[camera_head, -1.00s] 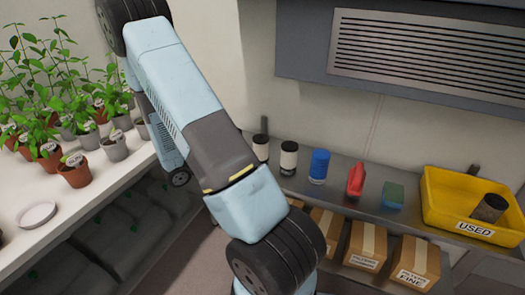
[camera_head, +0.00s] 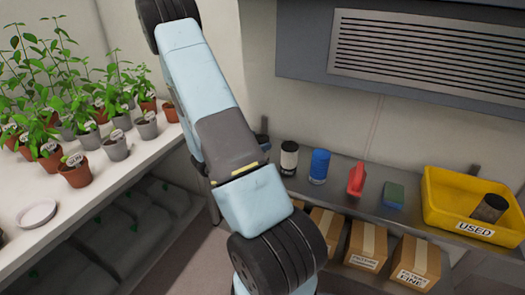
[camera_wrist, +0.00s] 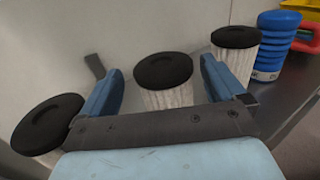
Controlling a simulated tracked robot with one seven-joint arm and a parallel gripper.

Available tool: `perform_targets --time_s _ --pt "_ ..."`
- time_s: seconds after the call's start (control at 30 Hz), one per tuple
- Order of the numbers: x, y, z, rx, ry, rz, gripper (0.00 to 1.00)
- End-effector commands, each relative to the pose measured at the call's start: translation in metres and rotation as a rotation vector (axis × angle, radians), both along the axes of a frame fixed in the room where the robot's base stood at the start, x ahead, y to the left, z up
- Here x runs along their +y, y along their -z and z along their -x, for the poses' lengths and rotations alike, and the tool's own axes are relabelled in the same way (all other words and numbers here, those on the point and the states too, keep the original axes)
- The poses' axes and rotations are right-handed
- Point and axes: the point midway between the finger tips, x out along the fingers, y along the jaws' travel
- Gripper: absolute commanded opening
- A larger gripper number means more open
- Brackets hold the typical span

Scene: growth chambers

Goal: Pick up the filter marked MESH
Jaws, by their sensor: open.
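Three filters with black lids and white pleated sides stand in a row in the wrist view: a left filter (camera_wrist: 48,124), a middle filter (camera_wrist: 166,82) and a right filter (camera_wrist: 236,50). No MESH marking is readable on any of them. My gripper (camera_wrist: 162,68) is open, and the middle filter appears in the gap between its two blue fingers, with no visible grip on it. The gripper's body hides the lower part of that filter. In the head view one filter (camera_head: 289,158) stands clear on the shelf; my arm hides the others.
A blue ribbed container (camera_wrist: 270,48) stands right of the filters. Cardboard boxes (camera_head: 366,245) sit below. A plant table (camera_head: 110,180) is at left.

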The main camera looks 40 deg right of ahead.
Motion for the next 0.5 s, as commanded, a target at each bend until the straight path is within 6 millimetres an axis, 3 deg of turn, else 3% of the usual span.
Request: perform_targets --time_s 0.2,0.5 --pt "-0.028 0.002 0.004 -0.001 0.003 0.000 0.97" --pt "-0.038 0.002 0.005 0.000 0.000 -0.001 0.97"
